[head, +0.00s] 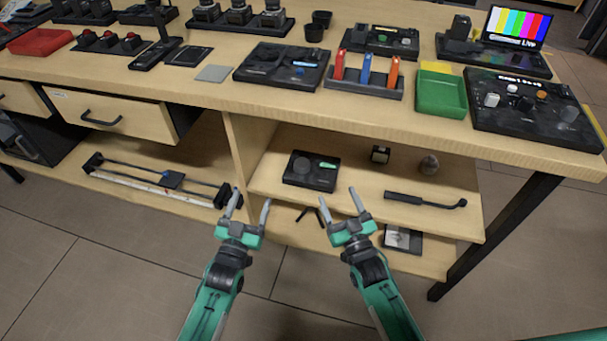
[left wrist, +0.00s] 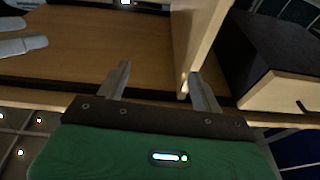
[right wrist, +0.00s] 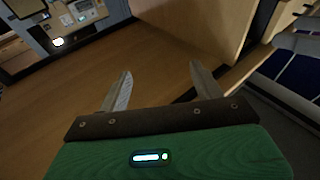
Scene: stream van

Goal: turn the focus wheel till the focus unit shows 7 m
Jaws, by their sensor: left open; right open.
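A dark box with a round black wheel and a small green display stands on the upper shelf under the table; it looks like the focus unit (head: 312,171). The focus wheel (head: 301,166) is on its left half. The display is too small to read. My left gripper (head: 251,205) is open and empty, in front of the shelf and left of the unit. My right gripper (head: 341,204) is open and empty, in front of the shelf and lower right of the unit. Neither touches it. The wrist views show both jaws apart, with nothing between them.
The wooden divider (head: 250,150) stands left of the unit. The tabletop (head: 220,95) overhangs the shelf. Another dark unit (head: 283,65) with a blue label is on the table.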

